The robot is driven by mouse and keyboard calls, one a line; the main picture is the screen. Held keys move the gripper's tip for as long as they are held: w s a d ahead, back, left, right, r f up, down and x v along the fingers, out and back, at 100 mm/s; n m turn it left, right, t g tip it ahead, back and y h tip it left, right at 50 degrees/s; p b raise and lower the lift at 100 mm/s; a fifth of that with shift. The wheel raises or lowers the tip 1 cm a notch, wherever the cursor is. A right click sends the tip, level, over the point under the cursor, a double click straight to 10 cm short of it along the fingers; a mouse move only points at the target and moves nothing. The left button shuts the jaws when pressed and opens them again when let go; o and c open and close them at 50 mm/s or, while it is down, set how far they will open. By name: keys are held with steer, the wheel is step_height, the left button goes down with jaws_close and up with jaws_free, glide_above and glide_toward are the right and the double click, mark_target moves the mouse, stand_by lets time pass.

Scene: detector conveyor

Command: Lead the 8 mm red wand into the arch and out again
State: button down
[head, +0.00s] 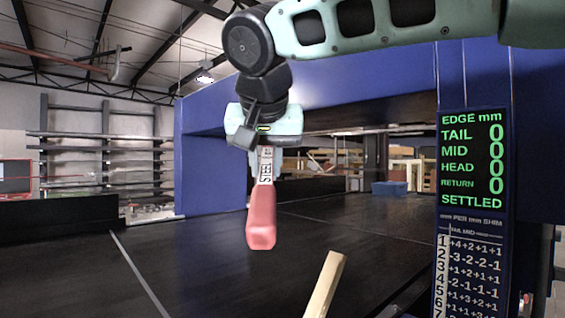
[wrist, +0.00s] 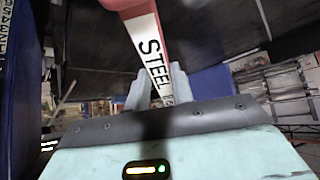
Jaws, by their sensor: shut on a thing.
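My gripper (head: 263,140) is shut on the upper end of a wand (head: 261,225). The wand hangs nearly upright, with a white label and a red lower end. In the wrist view the wand (wrist: 143,45) shows "STEEL" on its label between my fingers (wrist: 158,88); no size can be read. The blue arch (head: 205,165) spans the black conveyor belt (head: 200,260). In the head view the wand hangs above the belt, in front of the arch opening. I cannot tell its exact distance from the arch. The wand's gripped end is hidden.
A display (head: 472,160) on the right post reads TAIL, MID, HEAD and RETURN 0, and SETTLED. A number table (head: 470,265) is below it. A pale wooden stick (head: 325,285) rises at the front. A blue box (head: 389,188) is beyond the arch.

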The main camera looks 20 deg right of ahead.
steer(key=s+a+p, duration=0.1)
steer(key=s+a, duration=0.2)
steer(key=a, duration=0.4)
steer(key=shift+a, duration=0.15)
stand_by(0.4)
